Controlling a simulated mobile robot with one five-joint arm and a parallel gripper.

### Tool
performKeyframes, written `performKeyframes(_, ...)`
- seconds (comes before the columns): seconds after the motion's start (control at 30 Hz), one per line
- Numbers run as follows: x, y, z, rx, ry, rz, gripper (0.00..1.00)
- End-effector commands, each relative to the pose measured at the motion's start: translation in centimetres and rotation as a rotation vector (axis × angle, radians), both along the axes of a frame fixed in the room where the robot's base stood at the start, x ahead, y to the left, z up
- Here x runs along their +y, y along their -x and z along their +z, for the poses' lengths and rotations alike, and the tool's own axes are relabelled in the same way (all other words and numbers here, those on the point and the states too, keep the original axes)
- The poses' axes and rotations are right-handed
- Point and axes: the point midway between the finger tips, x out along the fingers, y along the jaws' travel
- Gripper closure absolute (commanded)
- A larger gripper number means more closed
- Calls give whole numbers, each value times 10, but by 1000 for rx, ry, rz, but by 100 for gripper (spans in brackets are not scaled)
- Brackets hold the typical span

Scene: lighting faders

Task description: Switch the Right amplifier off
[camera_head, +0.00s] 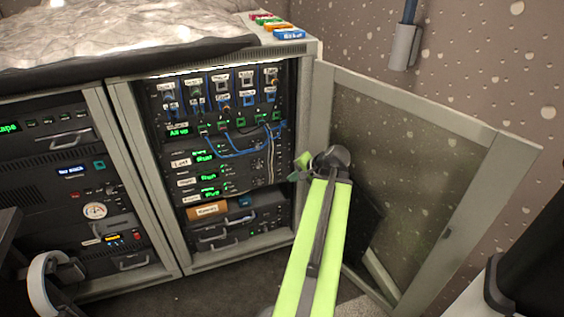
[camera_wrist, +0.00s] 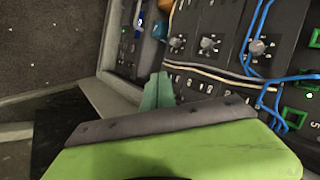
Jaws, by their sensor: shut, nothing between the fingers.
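The open rack cabinet holds a stack of amplifiers. In the head view one unit's label (camera_head: 181,163) reads like "Left". Below it are two more labelled rows, the middle row's label (camera_head: 186,181) and the lower row's label (camera_head: 190,198), too small to read surely. Each row has a lit green display, so I cannot tell which is the Right amplifier. My gripper (camera_head: 302,168) is shut and empty, at the rack's right edge, in front of the units. In the wrist view my gripper (camera_wrist: 158,92) points at the panel, beside the white cables, apart from the round knobs (camera_wrist: 208,43).
A mesh door (camera_head: 420,160) stands open on the right, close beside my arm. Blue patch cables (camera_head: 235,145) hang across the upper units. An orange-labelled box (camera_head: 207,210) sits low in the rack. Another rack (camera_head: 85,195) stands left, with headphones (camera_head: 45,275) in front.

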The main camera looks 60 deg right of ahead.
Motion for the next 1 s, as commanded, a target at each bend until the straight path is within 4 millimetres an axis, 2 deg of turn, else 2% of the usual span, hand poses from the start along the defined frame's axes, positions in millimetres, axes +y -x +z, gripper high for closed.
performKeyframes(0.17,-9,-11,-2,0,0,3,100)
performKeyframes(0.63,-47,-63,-10,1,0,3,100)
performKeyframes(1.0,-50,-69,-11,1,0,1,100)
